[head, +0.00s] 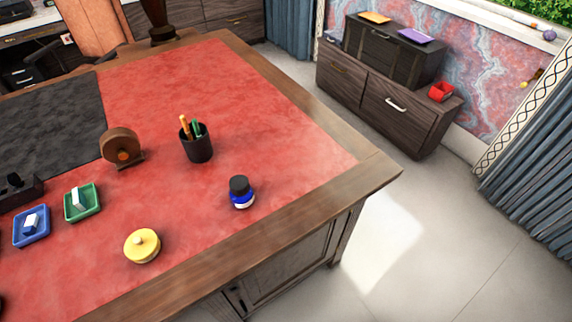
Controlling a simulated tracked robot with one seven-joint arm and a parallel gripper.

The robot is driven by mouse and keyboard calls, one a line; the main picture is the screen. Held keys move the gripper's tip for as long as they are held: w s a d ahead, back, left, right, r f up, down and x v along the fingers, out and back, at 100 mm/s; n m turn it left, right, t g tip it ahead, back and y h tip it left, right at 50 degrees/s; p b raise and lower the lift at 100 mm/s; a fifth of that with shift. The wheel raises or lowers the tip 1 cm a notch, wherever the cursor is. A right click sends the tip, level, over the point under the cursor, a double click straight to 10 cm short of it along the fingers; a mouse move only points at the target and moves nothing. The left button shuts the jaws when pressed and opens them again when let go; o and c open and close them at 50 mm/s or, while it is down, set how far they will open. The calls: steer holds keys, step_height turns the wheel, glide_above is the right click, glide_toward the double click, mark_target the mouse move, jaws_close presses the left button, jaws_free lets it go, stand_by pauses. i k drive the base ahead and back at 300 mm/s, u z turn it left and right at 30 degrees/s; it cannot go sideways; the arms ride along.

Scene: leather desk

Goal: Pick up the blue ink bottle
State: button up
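The blue ink bottle (241,194) stands upright on the red leather top of the desk (285,130), close to the front wooden edge and right of the middle. It has a black cap and a blue body with a pale label band. Nothing hides it. My gripper does not show in the head view.
A black pen cup (199,149) stands behind and left of the bottle. A yellow lidded pot (142,246) sits to its left. A round brown object (121,147), a green tray (82,203) and a blue tray (32,226) are further left. The leather around the bottle is clear.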

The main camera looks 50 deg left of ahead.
mark_target(244, 201)
steer(key=z, duration=0.3)
steer(key=i, duration=0.35)
steer(key=u, duration=1.5)
steer(key=i, duration=0.2)
steer(key=u, duration=2.65)
steer(key=k, duration=0.5)
steer(key=u, duration=0.2)
steer(key=i, duration=0.55)
steer(key=z, duration=0.15)
